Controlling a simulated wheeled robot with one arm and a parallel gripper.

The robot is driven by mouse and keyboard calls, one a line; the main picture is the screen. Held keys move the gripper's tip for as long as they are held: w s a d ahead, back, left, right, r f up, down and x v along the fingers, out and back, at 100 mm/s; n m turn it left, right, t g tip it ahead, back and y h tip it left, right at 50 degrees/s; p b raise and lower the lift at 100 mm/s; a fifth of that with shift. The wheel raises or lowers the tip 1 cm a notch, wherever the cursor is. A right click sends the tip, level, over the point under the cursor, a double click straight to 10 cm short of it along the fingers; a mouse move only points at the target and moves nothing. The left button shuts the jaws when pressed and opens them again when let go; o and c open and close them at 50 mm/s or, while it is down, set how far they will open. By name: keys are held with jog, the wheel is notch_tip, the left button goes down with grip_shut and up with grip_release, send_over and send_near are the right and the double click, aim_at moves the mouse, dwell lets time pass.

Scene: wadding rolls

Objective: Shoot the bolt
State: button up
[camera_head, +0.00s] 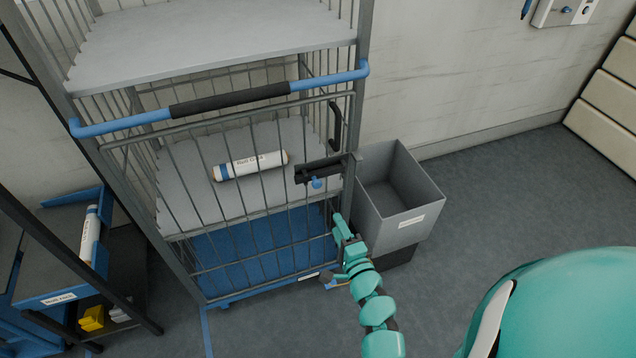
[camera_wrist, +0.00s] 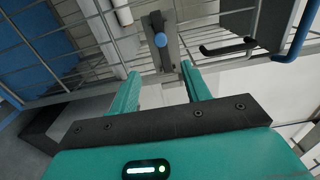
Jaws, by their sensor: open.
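The bolt (camera_head: 312,172) is a dark bar with a blue knob (camera_head: 316,183), mounted on the wire gate (camera_head: 262,225) of a tall cage trolley, near the gate's right edge. The gate looks closed against the frame. Whether the bolt's tip sits in the post I cannot tell. In the wrist view the knob (camera_wrist: 160,40) is beyond the fingertips, roughly between them in the picture. My gripper (camera_head: 342,222) is below and right of the bolt, apart from it. Its two fingers (camera_wrist: 159,70) are spread and empty.
A grey bin (camera_head: 412,205) stands close beside the trolley, right by my arm. A black gate handle (camera_head: 336,126) is above the bolt, and a blue push bar (camera_head: 130,121) crosses higher up. A white roll (camera_head: 250,165) lies on the shelf inside. Floor at right is clear.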

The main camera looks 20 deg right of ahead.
aim_at(318, 186)
jog(key=w+p, duration=0.1)
jog(key=w, duration=0.4)
jog(key=w+p, duration=0.1)
jog(key=w, duration=1)
jog(key=shift+w+a+p, duration=0.3)
jog(key=shift+p, duration=0.1)
